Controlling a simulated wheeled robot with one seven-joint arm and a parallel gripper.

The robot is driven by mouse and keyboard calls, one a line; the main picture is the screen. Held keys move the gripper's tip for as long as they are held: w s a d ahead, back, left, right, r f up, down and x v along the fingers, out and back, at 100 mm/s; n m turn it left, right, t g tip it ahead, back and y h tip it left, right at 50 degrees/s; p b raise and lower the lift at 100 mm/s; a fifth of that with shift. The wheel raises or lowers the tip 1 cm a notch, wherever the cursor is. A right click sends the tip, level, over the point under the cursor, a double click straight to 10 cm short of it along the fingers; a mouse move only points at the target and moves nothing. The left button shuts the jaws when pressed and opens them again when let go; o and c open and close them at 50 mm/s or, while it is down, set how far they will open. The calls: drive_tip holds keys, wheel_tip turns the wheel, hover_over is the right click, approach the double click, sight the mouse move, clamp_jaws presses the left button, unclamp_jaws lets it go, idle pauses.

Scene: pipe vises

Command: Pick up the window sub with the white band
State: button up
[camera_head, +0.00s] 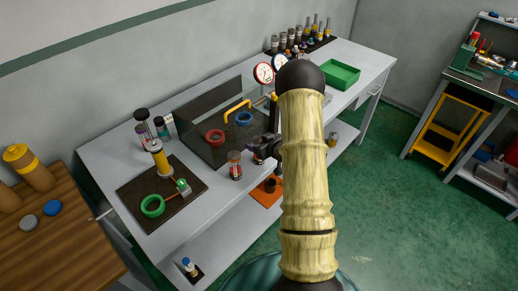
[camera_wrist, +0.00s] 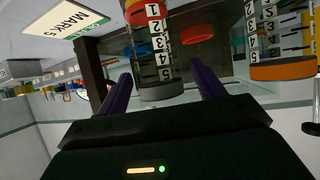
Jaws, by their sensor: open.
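My gripper (camera_head: 262,149) is open above the front edge of the white bench. In the wrist view its two purple fingers (camera_wrist: 164,88) point at a clear cylinder with a numbered white scale (camera_wrist: 158,48), which stands between and beyond them. This cylinder has a grey end and a red-orange band at the other end. A second numbered cylinder (camera_wrist: 280,35) with an orange band is at the right edge, cut off by the frame. In the head view a banded cylinder (camera_head: 235,165) stands just left of my gripper. I cannot make out a white band for certain on any of them.
A green bin (camera_head: 340,74) and a row of bottles are at the back. My arm hides part of the bench.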

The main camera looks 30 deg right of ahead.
drive_tip(key=shift+x, duration=1.15)
drive_tip(key=shift+c, duration=0.5)
drive_tip(key=shift+r, duration=0.1)
drive_tip(key=c, duration=1.3)
wheel_tip(320, 180, up, 10)
drive_tip(key=shift+f+b, duration=0.1)
drive_tip(key=shift+b, duration=0.7)
